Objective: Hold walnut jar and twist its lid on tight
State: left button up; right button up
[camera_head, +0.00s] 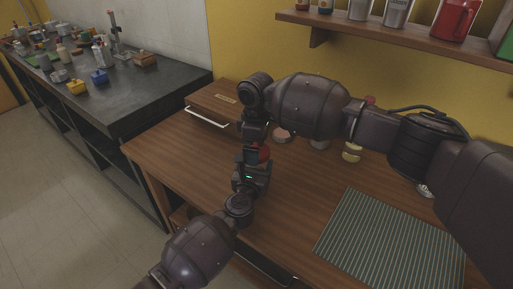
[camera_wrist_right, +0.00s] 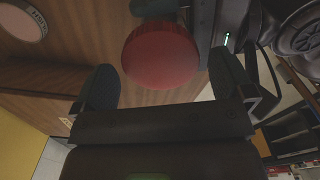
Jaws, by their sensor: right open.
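A round red lid (camera_wrist_right: 160,55) fills the upper middle of the right wrist view, seen from above. In the head view a small part of this red thing (camera_head: 265,153) shows between my two grippers. The jar body under it is hidden, so I cannot tell how the lid sits. My right gripper (camera_wrist_right: 162,80) is open, one finger on each side of the lid, with gaps visible. In the head view my left gripper (camera_head: 254,168) is low beside the red thing. Its fingers are hidden, so its grip cannot be seen.
A wooden box (camera_head: 215,103) with a pale handle stands at the table's back left. Round pieces, including a yellowish one (camera_head: 351,153), stand behind my right arm. A striped mat (camera_head: 390,245) lies front right. Canisters line the shelf (camera_head: 345,22). A cluttered dark bench (camera_head: 120,85) is left.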

notch_tip(320, 180, up, 11)
dwell(0.4)
pick_arm(q)
jog(key=o, duration=1.8)
pick_arm(e)
jog(key=shift+f, duration=0.1)
pick_arm(q)
jog(key=shift+s, duration=0.1)
jog(key=p+v, duration=0.2)
jog(key=v, duration=0.7)
jog(key=shift+s+a, duration=0.1)
jog(key=shift+s, duration=0.05)
jog(key=shift+s+a, duration=0.15)
jog(key=shift+s, duration=0.5)
pick_arm(e)
jog(key=shift+t, duration=0.3)
jog(key=shift+s+r, duration=0.15)
jog(key=shift+r, duration=1.35)
jog(key=shift+s+r, duration=0.1)
jog(key=shift+r, duration=1.35)
